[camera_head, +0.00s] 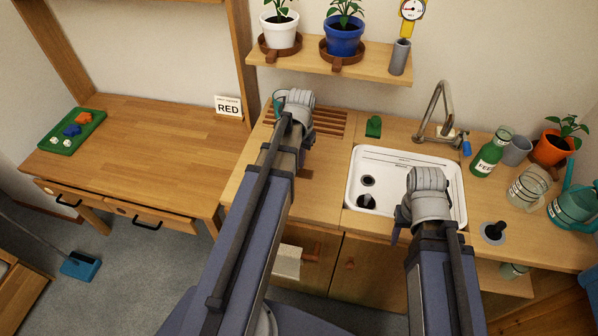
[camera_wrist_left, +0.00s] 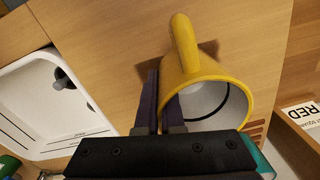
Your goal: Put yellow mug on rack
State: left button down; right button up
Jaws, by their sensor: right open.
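The yellow mug (camera_wrist_left: 197,68) shows in the left wrist view with its handle up and its pale open mouth facing down and right. My left gripper (camera_wrist_left: 161,105) has its two dark fingers close together at the mug's left wall, one outside and one at the rim, pinching it. In the head view the mug is hidden behind my left arm and gripper (camera_head: 309,138).
The white sink (camera_head: 355,190) is right of the left gripper, with a tall tap (camera_head: 437,105) behind it. A green bottle (camera_head: 489,155) and glass jars (camera_head: 528,188) crowd the right. A shelf (camera_head: 290,68) hangs above.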

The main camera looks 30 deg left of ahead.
pick_arm(q)
jog(key=shift+f+b, duration=1.8)
jog(key=shift+f, duration=0.25)
jog(key=c, duration=1)
grip_release()
jog(key=shift+r, duration=0.1)
jog(key=shift+c, duration=0.2)
jog(key=shift+r, duration=0.1)
notch_tip(320, 180, up, 12)
jog(key=p, duration=1.2)
jog(key=shift+d+r, duration=0.1)
jog(key=shift+d, duration=0.05)
